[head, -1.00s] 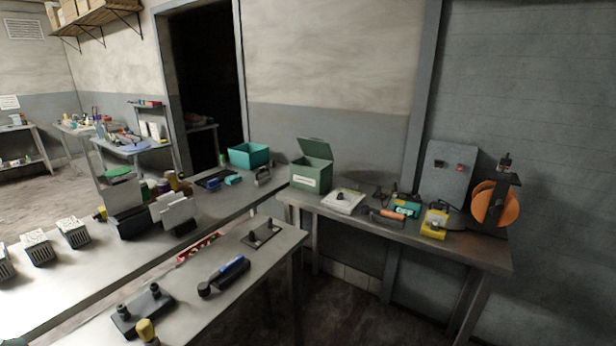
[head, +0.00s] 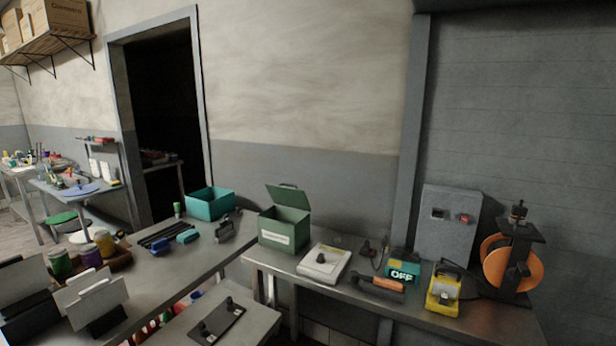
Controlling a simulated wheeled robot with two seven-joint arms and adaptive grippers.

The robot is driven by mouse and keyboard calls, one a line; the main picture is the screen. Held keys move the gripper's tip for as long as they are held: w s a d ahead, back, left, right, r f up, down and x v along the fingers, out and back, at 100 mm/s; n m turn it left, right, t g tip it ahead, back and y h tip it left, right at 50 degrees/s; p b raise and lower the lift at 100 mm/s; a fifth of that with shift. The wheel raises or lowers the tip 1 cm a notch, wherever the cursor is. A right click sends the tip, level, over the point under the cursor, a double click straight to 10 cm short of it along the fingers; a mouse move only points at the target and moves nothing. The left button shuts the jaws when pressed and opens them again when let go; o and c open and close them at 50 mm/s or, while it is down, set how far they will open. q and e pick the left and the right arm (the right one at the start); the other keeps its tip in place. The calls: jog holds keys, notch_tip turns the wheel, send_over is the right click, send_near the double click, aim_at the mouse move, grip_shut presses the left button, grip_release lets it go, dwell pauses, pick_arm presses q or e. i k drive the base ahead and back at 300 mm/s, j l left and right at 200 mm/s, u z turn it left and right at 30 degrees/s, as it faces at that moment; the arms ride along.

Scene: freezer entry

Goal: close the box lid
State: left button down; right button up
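The green box (head: 283,238) stands on the left part of the grey table against the back wall, with a pale label on its front. Its lid (head: 288,196) is hinged at the back and stands open, tilted up. The box's inside is mostly hidden by its front wall. Neither of my grippers is in the head view.
Right of the box are a white device with a black knob (head: 323,264), an orange-handled tool (head: 377,284), a teal device reading OFF (head: 403,268), a yellow device (head: 443,290) and an orange reel (head: 512,266). A teal open bin (head: 209,205) stands on the left bench.

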aim_at(282, 195)
jog(key=i+z, duration=0.25)
jog(key=i, duration=0.25)
jog(key=i+j+z, duration=0.25)
jog(key=i, duration=0.2)
jog(key=i+l, duration=0.05)
